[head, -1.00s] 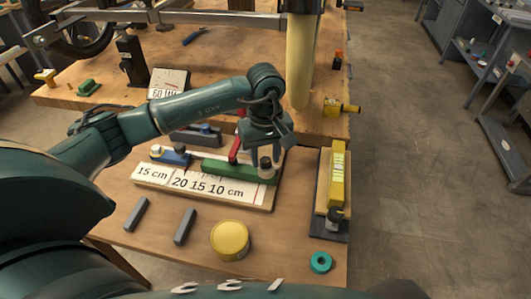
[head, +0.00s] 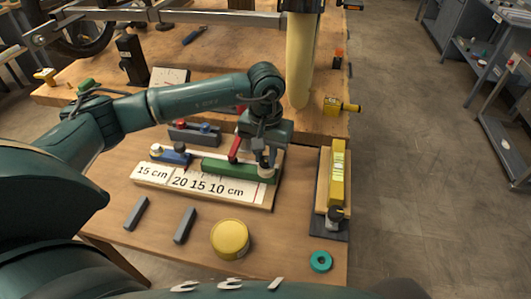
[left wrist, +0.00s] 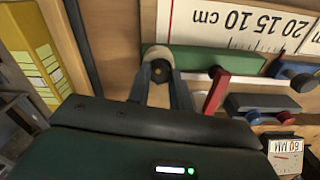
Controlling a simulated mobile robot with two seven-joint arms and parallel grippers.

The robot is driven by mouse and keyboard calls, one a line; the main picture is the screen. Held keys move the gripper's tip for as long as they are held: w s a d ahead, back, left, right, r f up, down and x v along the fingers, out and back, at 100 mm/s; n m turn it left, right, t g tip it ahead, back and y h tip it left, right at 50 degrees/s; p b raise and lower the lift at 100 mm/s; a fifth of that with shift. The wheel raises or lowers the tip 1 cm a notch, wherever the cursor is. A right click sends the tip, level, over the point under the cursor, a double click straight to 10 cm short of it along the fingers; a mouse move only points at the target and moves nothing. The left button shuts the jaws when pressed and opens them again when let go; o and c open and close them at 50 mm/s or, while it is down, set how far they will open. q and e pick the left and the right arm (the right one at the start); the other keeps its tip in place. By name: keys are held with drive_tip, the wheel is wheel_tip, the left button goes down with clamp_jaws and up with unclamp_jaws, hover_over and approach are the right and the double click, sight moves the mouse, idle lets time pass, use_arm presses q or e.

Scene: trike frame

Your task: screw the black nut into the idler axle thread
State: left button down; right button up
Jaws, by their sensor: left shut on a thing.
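My left gripper (head: 267,163) is over the right end of the green bar (head: 225,168), pointing down. In the left wrist view its two fingers (left wrist: 160,88) close around a small dark round piece, which looks like the black nut (left wrist: 158,70). A pale cream disc (left wrist: 156,53) sits right behind the nut, at the end of the green bar (left wrist: 215,61). The fingers hide part of it, so I cannot tell whether the nut is on a thread. I cannot make out the idler axle thread with certainty. My right gripper is not in view.
A white ruled board (head: 190,182) lies in front. A yellow level (head: 337,172) stands right. A yellow round tin (head: 230,239) and teal ring (head: 321,261) lie nearer.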

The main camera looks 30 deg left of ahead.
use_arm(q)
drive_tip(key=m, duration=0.4)
drive_tip(key=c, duration=1.5)
unclamp_jaws()
drive_tip(key=n, duration=1.2)
drive_tip(key=shift+c, duration=0.4)
